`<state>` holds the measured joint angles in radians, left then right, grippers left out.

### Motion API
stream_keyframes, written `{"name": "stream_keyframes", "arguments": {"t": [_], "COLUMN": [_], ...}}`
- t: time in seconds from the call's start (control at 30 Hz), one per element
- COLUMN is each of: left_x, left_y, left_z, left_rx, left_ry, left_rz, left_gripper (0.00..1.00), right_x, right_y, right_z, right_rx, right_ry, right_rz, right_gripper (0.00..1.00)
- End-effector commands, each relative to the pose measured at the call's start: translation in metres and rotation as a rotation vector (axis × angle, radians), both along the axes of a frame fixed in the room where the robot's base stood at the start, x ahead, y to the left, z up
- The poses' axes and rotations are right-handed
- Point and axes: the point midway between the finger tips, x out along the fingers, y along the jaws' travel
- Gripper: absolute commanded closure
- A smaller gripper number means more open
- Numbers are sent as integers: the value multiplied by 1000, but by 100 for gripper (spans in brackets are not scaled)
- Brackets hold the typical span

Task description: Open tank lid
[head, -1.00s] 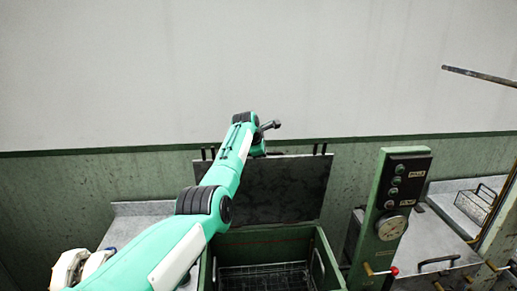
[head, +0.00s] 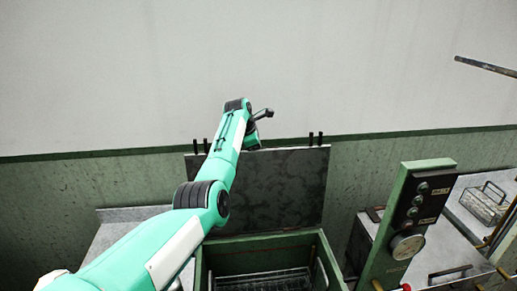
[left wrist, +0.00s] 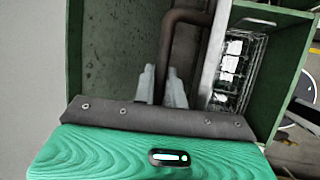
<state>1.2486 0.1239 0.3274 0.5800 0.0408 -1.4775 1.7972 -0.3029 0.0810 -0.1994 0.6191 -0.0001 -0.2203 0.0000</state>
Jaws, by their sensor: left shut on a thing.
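The tank lid (head: 285,185) is a dark flat plate standing upright at the back of the green tank (head: 322,262), with its inner face toward me in the head view. The tank is open and a wire basket shows inside. In the left wrist view the lid is nearly edge-on as a grey strip (left wrist: 211,55). A brown bent bar handle (left wrist: 183,17) stands out from its wall side. My left gripper (left wrist: 161,88) is shut on this handle. In the head view its fingers are hidden behind my arm and the lid. My right gripper is not in view.
The green wall (head: 90,195) is close behind the lid. A control post (head: 402,215) with knobs and a gauge stands right of the tank. Further right is a grey bench lid with a handle (head: 450,272). A grey counter (head: 122,228) lies to the left.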

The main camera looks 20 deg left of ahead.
Motion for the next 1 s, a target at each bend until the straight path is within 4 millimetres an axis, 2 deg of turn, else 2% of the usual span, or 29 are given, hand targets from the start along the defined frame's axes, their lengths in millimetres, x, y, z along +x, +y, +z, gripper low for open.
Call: {"name": "stream_keyframes", "arguments": {"t": [0.17,0.2,0.23,0.67,0.8,1.0], "left_x": [-1,-1,-1,-3,-11,-30], "left_y": [0,0,0,2,7,18], "left_z": [-4,-4,-4,6,22,65], "left_rx": [1,1,1,1,2,2], "left_ry": [8,8,8,0,-1,-3], "left_rz": [-1,-1,-1,-1,0,0], "left_gripper": [100,82,79,79,79,79], "right_x": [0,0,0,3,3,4], "right_y": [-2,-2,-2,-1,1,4], "right_z": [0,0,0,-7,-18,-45], "right_rx": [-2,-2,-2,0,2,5], "right_ry": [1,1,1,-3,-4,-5], "right_rz": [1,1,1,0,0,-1], "right_gripper": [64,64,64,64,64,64]}}
